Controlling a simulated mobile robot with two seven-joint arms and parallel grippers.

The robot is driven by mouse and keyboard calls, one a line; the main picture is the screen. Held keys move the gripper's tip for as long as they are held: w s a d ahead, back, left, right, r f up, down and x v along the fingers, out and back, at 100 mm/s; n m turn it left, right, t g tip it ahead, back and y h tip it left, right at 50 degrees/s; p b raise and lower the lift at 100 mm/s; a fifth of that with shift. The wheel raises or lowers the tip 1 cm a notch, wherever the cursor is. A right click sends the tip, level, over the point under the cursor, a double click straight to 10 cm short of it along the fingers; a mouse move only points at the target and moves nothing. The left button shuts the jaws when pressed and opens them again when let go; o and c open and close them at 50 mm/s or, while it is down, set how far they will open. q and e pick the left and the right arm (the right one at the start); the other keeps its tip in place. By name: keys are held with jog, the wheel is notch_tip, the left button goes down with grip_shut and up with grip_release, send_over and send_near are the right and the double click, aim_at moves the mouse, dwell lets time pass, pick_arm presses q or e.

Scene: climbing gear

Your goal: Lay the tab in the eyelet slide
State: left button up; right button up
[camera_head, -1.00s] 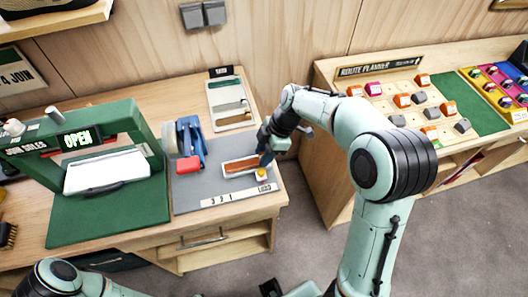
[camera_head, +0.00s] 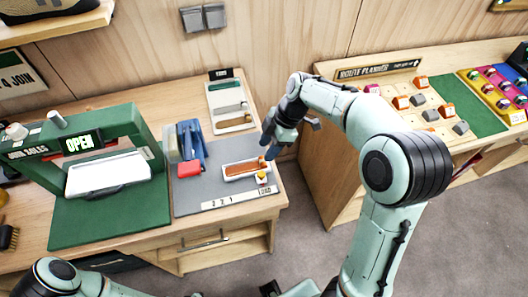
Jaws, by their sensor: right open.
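A brown tab (camera_head: 243,170) lies in the white-rimmed eyelet slide (camera_head: 229,177) on the grey mat. The tab looks roughly lengthwise in the slide; whether it is fully flat is too small to tell. My right gripper (camera_head: 268,151) is open, just above and beside the slide's right end, and looks empty. Its fingers partly overlap that end in the picture. My left gripper is out of view; only part of that arm shows at the bottom left.
A blue press with a red handle (camera_head: 189,169) stands left of the slide. A number strip (camera_head: 229,200) and a small yellow button (camera_head: 262,177) are in front. A green machine (camera_head: 120,130) stands at left.

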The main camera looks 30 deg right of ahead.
jog(key=v, duration=0.8)
jog(key=shift+s+p, duration=0.15)
jog(key=shift+p, duration=0.2)
